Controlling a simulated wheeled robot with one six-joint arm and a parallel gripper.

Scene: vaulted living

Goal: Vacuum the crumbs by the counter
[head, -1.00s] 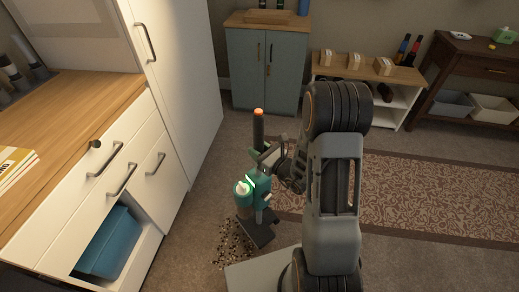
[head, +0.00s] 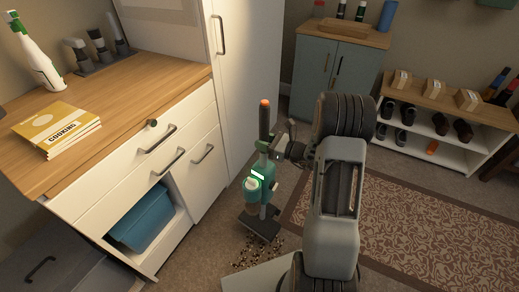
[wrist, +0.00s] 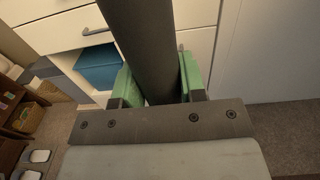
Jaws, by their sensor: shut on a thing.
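A green and grey upright vacuum (head: 254,188) with a dark handle stands in front of the counter, tilted slightly. My gripper (head: 283,150) is shut on the vacuum's dark handle; in the wrist view the handle (wrist: 142,45) passes between the green finger pads of my gripper (wrist: 157,84). The vacuum's dark floor head (head: 258,224) is on the carpet. The crumbs (head: 258,254) lie scattered on the carpet just in front of the floor head, partly beside my base. The wooden-topped counter (head: 130,105) is to the left.
A blue bin (head: 142,220) sits in the counter's open lower compartment. A patterned rug (head: 400,225) lies to the right. A blue-grey cabinet (head: 335,75) and a shoe shelf (head: 440,125) stand at the back. Bare carpet lies between counter and rug.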

